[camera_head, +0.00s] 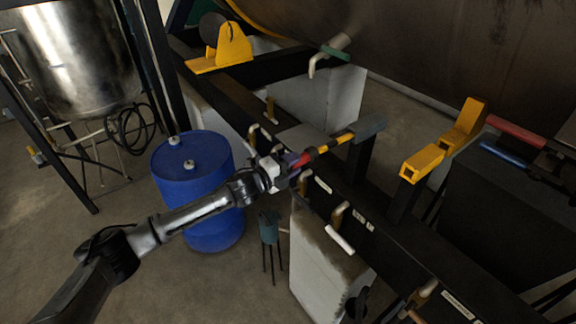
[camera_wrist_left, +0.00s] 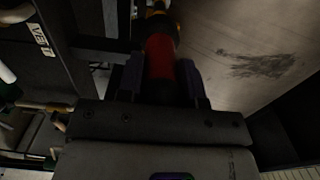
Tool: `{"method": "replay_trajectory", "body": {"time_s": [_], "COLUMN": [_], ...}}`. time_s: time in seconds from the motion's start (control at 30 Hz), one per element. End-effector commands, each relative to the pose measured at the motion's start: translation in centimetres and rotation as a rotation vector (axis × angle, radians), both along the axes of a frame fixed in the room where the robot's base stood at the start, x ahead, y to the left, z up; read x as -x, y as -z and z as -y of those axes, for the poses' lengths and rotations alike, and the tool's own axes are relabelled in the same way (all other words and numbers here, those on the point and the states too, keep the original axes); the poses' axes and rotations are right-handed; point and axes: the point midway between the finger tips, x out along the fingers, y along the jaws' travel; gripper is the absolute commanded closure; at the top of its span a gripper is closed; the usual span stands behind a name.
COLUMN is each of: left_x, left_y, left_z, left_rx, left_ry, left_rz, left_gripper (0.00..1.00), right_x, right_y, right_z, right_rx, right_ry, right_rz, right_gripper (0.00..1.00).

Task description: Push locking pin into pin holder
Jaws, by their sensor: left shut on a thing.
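The locking pin (camera_head: 304,158) has a red grip and a yellow part with dark bands that runs up and right to a grey-green block, seemingly the pin holder (camera_head: 369,126), on a dark post. My left gripper (camera_head: 294,161) is shut on the red grip. The pin's far end meets the block, but I cannot tell how deep it sits. In the left wrist view the red grip of the pin (camera_wrist_left: 160,58) lies between the two purple fingers of my left gripper (camera_wrist_left: 160,84). The holder is not clear there. My right gripper is not in view.
A black beam (camera_head: 385,240) with several hooked handles runs below the pin. Yellow blocks (camera_head: 423,163) stand on posts to the right, near red and blue bars. A blue barrel (camera_head: 190,175) stands left, by my left arm. A large tank hangs over the back right.

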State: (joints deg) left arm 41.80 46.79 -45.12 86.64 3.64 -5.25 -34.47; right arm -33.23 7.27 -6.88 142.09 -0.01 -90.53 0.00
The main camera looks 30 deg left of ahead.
Motion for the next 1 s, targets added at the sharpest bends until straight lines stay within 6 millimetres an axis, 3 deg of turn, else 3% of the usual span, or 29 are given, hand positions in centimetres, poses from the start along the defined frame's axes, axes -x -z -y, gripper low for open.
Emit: {"method": "replay_trajectory", "body": {"time_s": [0.5, 1.0], "left_x": [-2.4, -3.1], "left_y": [-0.3, -0.3], "left_z": [1.0, 1.4], "left_rx": [0.002, 0.002], "left_ry": [0.002, 0.003], "left_rz": [0.005, 0.005], "left_gripper": [1.0, 1.0], "right_x": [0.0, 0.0], "right_y": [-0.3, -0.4], "right_z": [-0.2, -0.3], "right_rx": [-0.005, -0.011], "right_ry": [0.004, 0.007], "right_rz": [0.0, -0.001], "right_gripper": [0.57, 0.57]}}
